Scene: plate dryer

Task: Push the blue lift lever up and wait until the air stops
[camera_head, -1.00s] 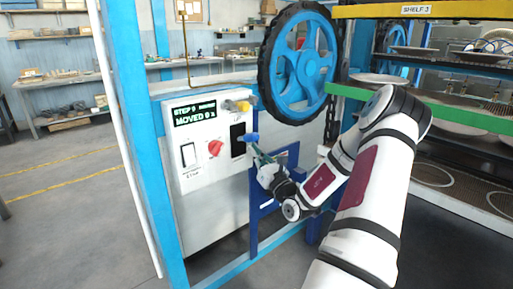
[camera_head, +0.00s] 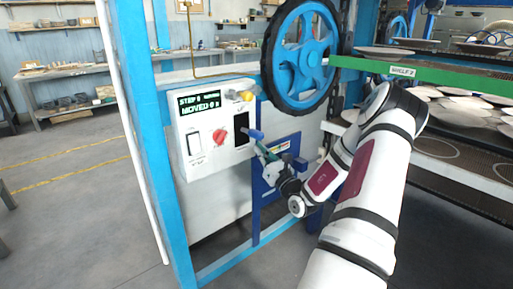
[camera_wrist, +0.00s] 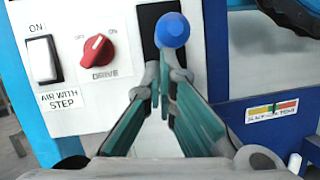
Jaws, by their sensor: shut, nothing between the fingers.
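The blue lift lever (camera_head: 256,134) sticks out from a dark slot on the white control panel (camera_head: 209,164), near mid-height of the slot. In the wrist view its round blue knob (camera_wrist: 172,30) is just beyond my fingertips. My gripper (camera_head: 261,147) is shut and empty, with its tips right below the lever; it also shows in the wrist view (camera_wrist: 160,78). I cannot tell whether the tips touch the lever.
A red drive knob (camera_wrist: 98,50) and a white switch (camera_wrist: 44,60) labelled for air are left of the slot. A blue handwheel (camera_head: 300,55) and a green shelf (camera_head: 440,77) with plates are above and right of my arm.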

